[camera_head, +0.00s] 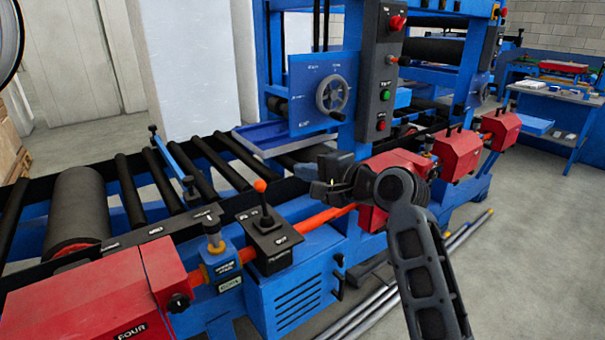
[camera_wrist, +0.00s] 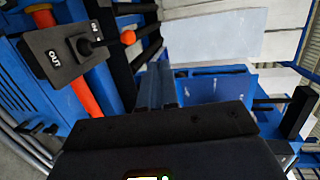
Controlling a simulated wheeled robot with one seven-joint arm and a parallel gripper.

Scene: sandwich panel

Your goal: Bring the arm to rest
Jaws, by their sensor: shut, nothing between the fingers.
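My arm reaches up from the lower right in the head view and bends toward the machine. My gripper (camera_head: 322,190) is at its end, in front of the blue machine frame, to the right of the joystick lever (camera_head: 260,187) with its orange knob. In the wrist view my gripper (camera_wrist: 158,70) is seen from behind, with its fingers together and nothing between them. The joystick box (camera_wrist: 68,52) lies to the left of the fingers there, apart from them. The gripper appears to touch nothing.
A black control panel (camera_head: 382,75) with red and green buttons stands behind my gripper, beside a handwheel (camera_head: 332,93). Red housings (camera_head: 448,155) line the machine's front. Metal pipes (camera_head: 365,310) lie on the floor. Open floor (camera_head: 540,240) is at the right.

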